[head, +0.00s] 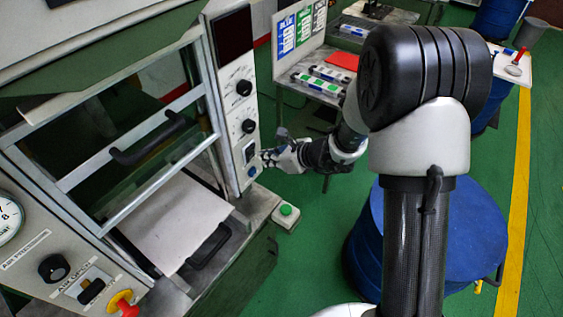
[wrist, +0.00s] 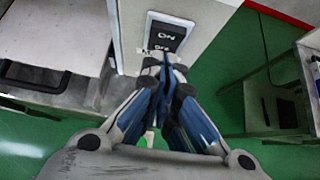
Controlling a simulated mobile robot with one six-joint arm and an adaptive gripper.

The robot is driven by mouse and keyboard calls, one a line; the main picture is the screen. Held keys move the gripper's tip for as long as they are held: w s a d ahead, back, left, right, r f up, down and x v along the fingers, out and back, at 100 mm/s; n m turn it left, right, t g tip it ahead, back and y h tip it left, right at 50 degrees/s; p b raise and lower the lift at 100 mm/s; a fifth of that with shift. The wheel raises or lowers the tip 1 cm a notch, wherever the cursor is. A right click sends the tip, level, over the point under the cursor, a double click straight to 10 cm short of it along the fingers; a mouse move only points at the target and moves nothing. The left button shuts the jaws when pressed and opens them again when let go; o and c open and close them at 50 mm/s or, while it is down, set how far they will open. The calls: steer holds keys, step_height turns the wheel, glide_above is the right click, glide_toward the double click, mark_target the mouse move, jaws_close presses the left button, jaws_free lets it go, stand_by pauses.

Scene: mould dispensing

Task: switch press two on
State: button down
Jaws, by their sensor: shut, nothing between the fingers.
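The press's upright control panel (head: 238,100) stands left of centre in the head view. It carries a dark rocker switch (head: 250,152), which also shows at the top of the wrist view (wrist: 166,34) with pale ON and OFF lettering. My gripper (head: 266,158) is shut and empty, with its fingertips right at the panel beside the switch. In the wrist view the closed fingertips (wrist: 164,62) lie at the lower edge of the switch and cover part of it. I cannot tell whether they touch it or which way the rocker is set.
Two black knobs (head: 244,88) sit higher on the panel. A green button box (head: 286,214) stands below. The press's barred guard (head: 120,158) is to the left. A side table (head: 318,88) stands behind, and a blue drum (head: 460,235) stands right. Green floor lies between.

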mark_target(251, 151)
steer(key=shift+w+a+r, duration=0.15)
steer(key=shift+w+a, duration=0.45)
steer(key=shift+a, duration=0.2)
steer(key=shift+r, duration=0.1)
steer(key=p, duration=0.2)
steer(key=a+r+h+p, duration=0.1)
steer(key=p, duration=0.1)
steer(key=shift+w+g, duration=0.25)
steer(key=shift+g, duration=0.15)
steer(key=shift+f+b, duration=0.35)
steer(key=shift+d, duration=0.15)
steer(key=shift+r, duration=0.1)
steer(key=shift+r+p, duration=0.5)
steer(key=shift+r, duration=0.2)
